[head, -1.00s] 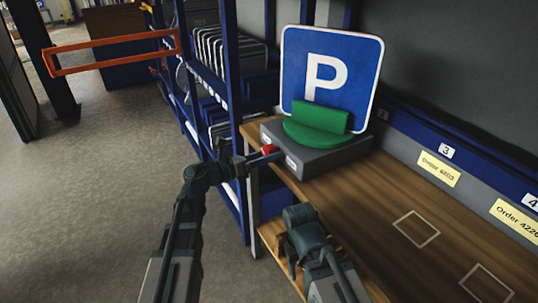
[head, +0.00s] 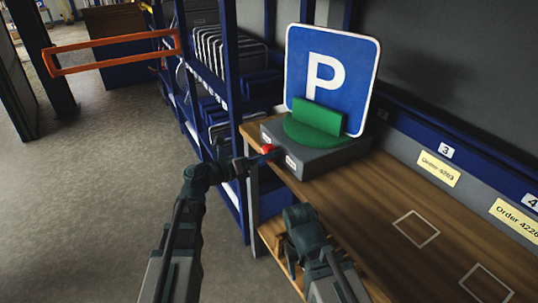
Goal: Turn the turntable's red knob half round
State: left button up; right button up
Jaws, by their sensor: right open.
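The turntable is a grey box (head: 338,157) with a green round plate (head: 300,131) on top, standing at the far left end of the wooden bench. A blue parking sign (head: 345,96) with a white P stands upright in a green holder (head: 318,117) on the plate. The red knob (head: 266,149) is on the box's front left face. My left gripper (head: 264,157) is at the knob, its fingers closed around it; the knob is partly hidden. My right gripper (head: 287,250) is open and empty, low in front of the bench edge, partly hidden by its own arm.
The wooden bench (head: 370,205) has white outlined squares and is clear to the right of the turntable. Order labels (head: 439,169) line the ledge behind. Blue racking (head: 232,90) and an orange barrier (head: 110,54) stand at the left.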

pick_arm(q)
jog(key=shift+o, duration=1.1)
jog(key=v, duration=1.3)
jog(key=shift+s+a, duration=0.25)
jog(key=shift+a, duration=0.1)
